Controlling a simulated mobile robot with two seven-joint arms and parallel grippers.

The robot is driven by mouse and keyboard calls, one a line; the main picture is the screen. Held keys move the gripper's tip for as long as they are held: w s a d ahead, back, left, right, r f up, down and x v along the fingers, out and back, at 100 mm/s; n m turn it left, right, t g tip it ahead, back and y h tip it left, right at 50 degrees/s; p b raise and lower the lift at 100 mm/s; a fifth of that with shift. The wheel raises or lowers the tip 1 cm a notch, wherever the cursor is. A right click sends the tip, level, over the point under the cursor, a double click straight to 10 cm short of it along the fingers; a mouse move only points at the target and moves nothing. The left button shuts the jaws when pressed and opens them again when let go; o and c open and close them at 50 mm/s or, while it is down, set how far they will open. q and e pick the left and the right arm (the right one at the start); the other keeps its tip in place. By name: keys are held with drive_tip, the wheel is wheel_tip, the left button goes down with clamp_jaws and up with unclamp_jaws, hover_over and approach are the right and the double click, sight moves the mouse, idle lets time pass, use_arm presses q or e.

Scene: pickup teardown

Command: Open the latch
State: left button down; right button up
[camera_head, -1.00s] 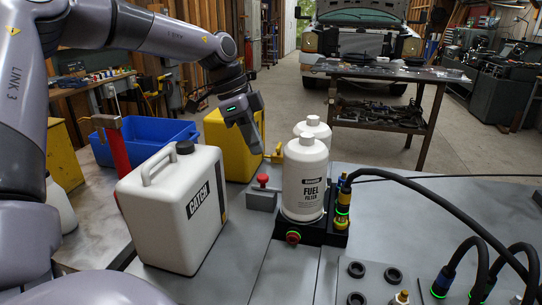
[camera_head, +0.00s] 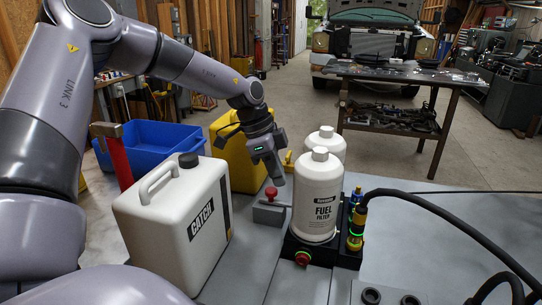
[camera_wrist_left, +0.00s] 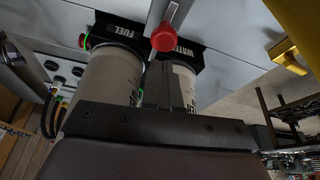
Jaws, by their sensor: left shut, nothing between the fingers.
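A small red knob (camera_head: 271,193) stands on a grey block (camera_head: 268,212) beside the fuel filter; it looks like the latch, though this is not certain. In the left wrist view the red knob (camera_wrist_left: 165,38) is at the top middle. My left gripper (camera_head: 278,181) is shut and empty, pointing down just behind the knob and left of the filter bottles. I cannot tell whether it touches the knob. In the left wrist view the dark closed fingers (camera_wrist_left: 157,85) lie below the knob, in front of the bottles. My right gripper is not in view.
The white fuel filter (camera_head: 318,195) stands close right, with another white bottle (camera_head: 326,143) behind it. A white catch can (camera_head: 175,222) stands left. A blue bin (camera_head: 150,150) and yellow container (camera_head: 236,165) are behind. Black cables (camera_head: 440,208) cross the right side.

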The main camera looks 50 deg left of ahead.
sight(271, 188)
use_arm(q)
drive_tip(key=shift+x, duration=1)
drive_tip(key=shift+a, duration=0.1)
drive_tip(key=shift+s+a, duration=0.35)
drive_tip(key=shift+a, duration=0.25)
drive_tip(key=shift+s+a, duration=0.35)
drive_tip(key=shift+a, duration=0.25)
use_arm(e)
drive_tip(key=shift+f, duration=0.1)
